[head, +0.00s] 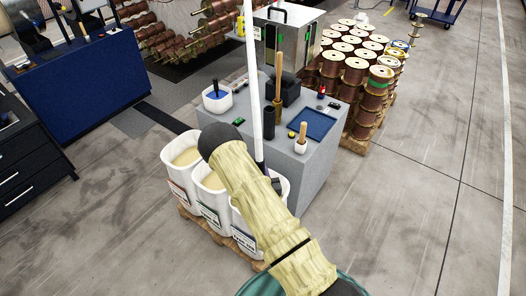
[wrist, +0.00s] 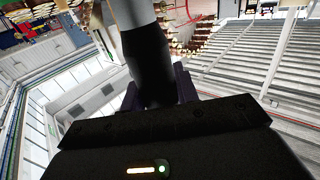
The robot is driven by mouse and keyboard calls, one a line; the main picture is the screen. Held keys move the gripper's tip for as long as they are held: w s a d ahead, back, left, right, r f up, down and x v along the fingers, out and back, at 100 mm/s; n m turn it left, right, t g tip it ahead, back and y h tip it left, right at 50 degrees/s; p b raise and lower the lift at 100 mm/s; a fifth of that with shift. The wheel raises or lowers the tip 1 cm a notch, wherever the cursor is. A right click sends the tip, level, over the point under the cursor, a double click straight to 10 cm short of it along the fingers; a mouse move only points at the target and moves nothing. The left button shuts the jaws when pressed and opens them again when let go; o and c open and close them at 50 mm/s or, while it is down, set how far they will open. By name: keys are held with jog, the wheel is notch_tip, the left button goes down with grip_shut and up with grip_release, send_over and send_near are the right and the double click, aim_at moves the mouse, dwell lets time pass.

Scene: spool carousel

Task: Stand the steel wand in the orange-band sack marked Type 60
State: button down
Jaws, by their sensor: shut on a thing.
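The steel wand (head: 254,80) is a long pale tube with a dark lower grip, standing nearly upright in the head view. In the wrist view the wand's pale tube (wrist: 133,12) and black grip rise between the dark fingers of my gripper (wrist: 158,90), which is shut on the black grip. In the head view my yellow-sleeved arm hides most of the gripper and the wand's lower end. Three white sacks stand in a row: the left sack (head: 173,175), the middle sack (head: 204,197) and the right sack (head: 237,221), partly behind my arm. Their markings are too small to read.
The sacks stand on a wooden pallet (head: 217,236) against a grey bench (head: 323,160) holding a blue tray (head: 319,124), a white tub (head: 217,98) and upright tools. Copper spools (head: 331,68) stand behind. Open floor (head: 420,200) lies to the right.

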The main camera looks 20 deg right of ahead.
jog(key=shift+n+y, duration=0.5)
jog(key=shift+y, duration=0.3)
jog(key=f, duration=0.1)
jog(key=s+a+f, duration=0.1)
jog(key=f, duration=0.1)
jog(key=s+f, duration=0.1)
jog(key=shift+s+a+f, duration=0.15)
jog(key=shift+a, duration=0.2)
notch_tip(320, 180, down, 7)
jog(key=b, duration=0.8)
jog(key=shift+w, duration=0.25)
